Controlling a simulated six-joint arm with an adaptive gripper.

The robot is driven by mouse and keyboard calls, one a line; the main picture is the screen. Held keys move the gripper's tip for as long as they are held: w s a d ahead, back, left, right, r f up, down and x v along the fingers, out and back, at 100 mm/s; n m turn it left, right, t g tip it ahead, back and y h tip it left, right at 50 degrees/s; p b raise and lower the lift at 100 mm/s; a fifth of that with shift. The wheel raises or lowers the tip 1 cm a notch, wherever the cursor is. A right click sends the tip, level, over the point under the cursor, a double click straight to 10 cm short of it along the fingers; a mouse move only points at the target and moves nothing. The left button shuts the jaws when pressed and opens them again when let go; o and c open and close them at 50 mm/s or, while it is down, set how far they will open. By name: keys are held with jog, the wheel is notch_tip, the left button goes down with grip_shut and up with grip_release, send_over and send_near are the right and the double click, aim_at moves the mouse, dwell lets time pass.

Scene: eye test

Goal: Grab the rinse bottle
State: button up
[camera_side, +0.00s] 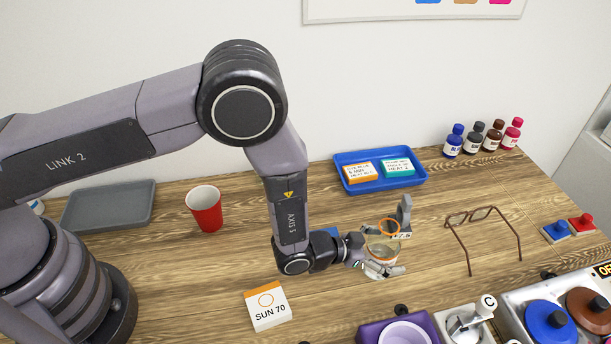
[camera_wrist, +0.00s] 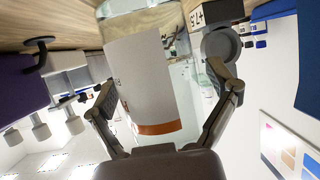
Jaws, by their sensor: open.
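My gripper (camera_side: 382,258) is open at the middle of the table; its spread fingers also show in the wrist view (camera_wrist: 165,92). A clear, pale vessel (camera_side: 383,250) is at the fingers in the side view, partly hidden by them. I cannot tell whether either is the rinse bottle, or whether the fingers touch anything. Several small labelled bottles (camera_side: 475,140) stand at the back right, away from my gripper.
A grey stand marked 7.5 (camera_side: 405,222) is close behind the vessel. A white SUN 70 box (camera_side: 268,308) stands at the front. A red cup (camera_side: 205,210), a blue tray (camera_side: 418,179) and glasses (camera_side: 468,215) lie around.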

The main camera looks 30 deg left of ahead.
jog(key=shift+w+d+f, duration=0.15)
jog(key=shift+w+d, duration=0.05)
jog(key=shift+w, duration=0.05)
jog(key=c, duration=1.2)
jog(key=shift+c, duration=0.2)
jog(key=shift+r, duration=0.7)
jog(key=s+a+r, duration=0.1)
jog(key=r, duration=0.1)
jog(key=s+a+r, duration=0.1)
jog(key=r, duration=0.2)
jog(key=s+a+r, duration=0.1)
jog(key=r, duration=0.2)
jog(key=shift+s+a, duration=0.3)
jog(key=shift+s, duration=0.1)
send_near(381, 224)
jog(key=shift+s+a+r, duration=0.35)
jog(key=shift+a+r, duration=0.05)
jog(key=shift+a, duration=0.2)
